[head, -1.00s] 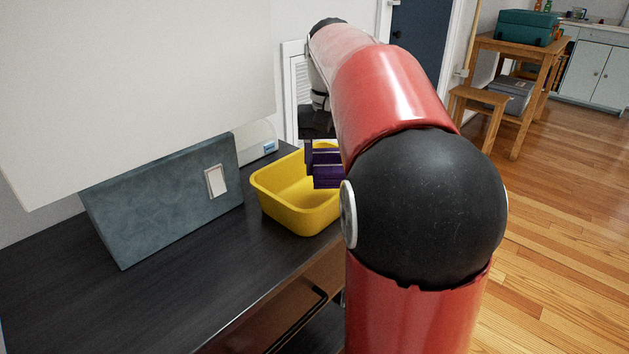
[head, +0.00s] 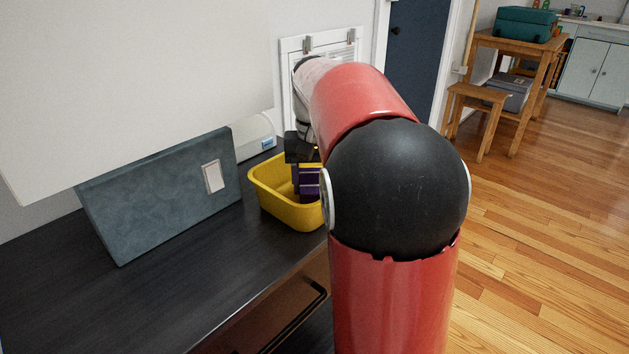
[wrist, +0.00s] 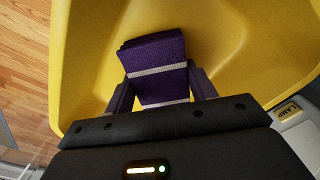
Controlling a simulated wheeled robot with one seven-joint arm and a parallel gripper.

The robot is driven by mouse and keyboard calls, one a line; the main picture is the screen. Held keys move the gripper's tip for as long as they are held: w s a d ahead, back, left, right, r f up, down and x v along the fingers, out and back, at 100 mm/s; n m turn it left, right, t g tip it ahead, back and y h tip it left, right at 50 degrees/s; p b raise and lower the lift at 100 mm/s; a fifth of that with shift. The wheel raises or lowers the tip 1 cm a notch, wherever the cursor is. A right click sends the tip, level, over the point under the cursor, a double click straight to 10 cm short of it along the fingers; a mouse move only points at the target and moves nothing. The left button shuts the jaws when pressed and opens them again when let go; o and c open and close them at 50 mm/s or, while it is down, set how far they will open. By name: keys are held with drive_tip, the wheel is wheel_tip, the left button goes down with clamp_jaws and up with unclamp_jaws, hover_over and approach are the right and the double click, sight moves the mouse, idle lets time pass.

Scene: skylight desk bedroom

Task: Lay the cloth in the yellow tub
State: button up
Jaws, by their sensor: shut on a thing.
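The yellow tub (head: 272,204) stands on the dark desk, partly hidden by my arm in the head view. In the wrist view the tub (wrist: 228,45) fills most of the picture below my gripper. The cloth (wrist: 153,55) is folded, dark purple with pale stripes. My gripper (wrist: 163,98) is shut on the cloth, one finger on each side of it. In the head view the cloth (head: 309,182) is over the tub's opening, its lower part inside the rim. I cannot tell whether it touches the tub's floor.
A blue-grey panel (head: 160,200) with a pale switch-like plate leans on the dark desk (head: 150,270) left of the tub. A small white device (head: 255,138) stands behind the tub. A large white slab (head: 130,90) hangs above the desk. The desk's front is clear.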

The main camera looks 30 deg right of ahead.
drive_tip(key=shift+f, duration=0.1)
drive_tip(key=o, duration=1)
wheel_tip(320, 180, up, 12)
drive_tip(key=shift+r+p, duration=0.15)
drive_tip(key=shift+p, duration=1)
